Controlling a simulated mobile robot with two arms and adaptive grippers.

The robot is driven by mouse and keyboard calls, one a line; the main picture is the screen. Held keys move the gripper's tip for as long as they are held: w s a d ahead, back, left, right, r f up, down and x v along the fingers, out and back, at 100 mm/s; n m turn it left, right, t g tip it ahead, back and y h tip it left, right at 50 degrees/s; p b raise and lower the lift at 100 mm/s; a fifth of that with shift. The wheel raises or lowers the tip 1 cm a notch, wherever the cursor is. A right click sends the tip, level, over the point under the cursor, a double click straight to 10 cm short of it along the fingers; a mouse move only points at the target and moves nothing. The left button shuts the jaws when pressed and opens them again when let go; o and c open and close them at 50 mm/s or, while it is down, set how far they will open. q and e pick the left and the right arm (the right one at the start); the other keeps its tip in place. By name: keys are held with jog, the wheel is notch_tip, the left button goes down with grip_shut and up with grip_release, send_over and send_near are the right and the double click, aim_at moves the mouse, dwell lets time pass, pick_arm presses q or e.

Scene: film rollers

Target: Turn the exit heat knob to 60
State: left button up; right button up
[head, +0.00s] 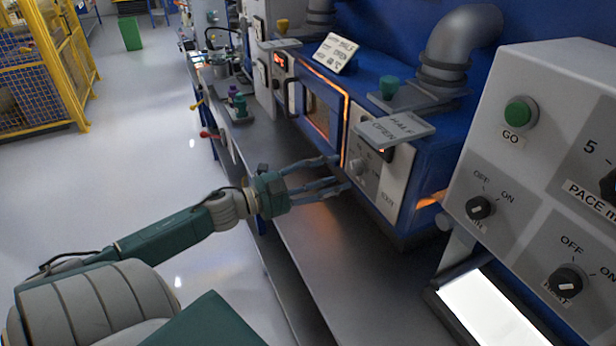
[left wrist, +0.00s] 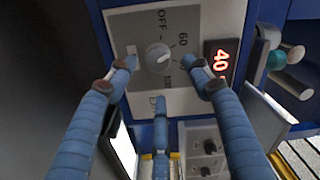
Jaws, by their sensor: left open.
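The exit heat knob (left wrist: 158,57) is a round light-grey knob on a pale panel (left wrist: 200,20), with OFF and 60 among the marks around it. Its exact pointer direction is hard to tell. A red display (left wrist: 220,60) beside it shows a number that seems to begin with 40. In the head view the knob (head: 357,167) sits low on the oven's end panel. My left gripper (head: 340,172) is open, its fingers spread toward the panel, just short of the knob. In the left wrist view the knob lies between the fingertips, with none clearly touching it. My right gripper is out of view.
The blue oven has a glowing window (head: 322,103). A grey control box (head: 540,150) with a green GO button (head: 519,113) stands at right. The grey bench (head: 330,250) is clear below my gripper.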

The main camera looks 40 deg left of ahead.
pick_arm(q)
jog(key=v, duration=0.7)
jog(key=shift+s+r, duration=0.15)
jog(key=shift+s, duration=0.05)
dwell(0.3)
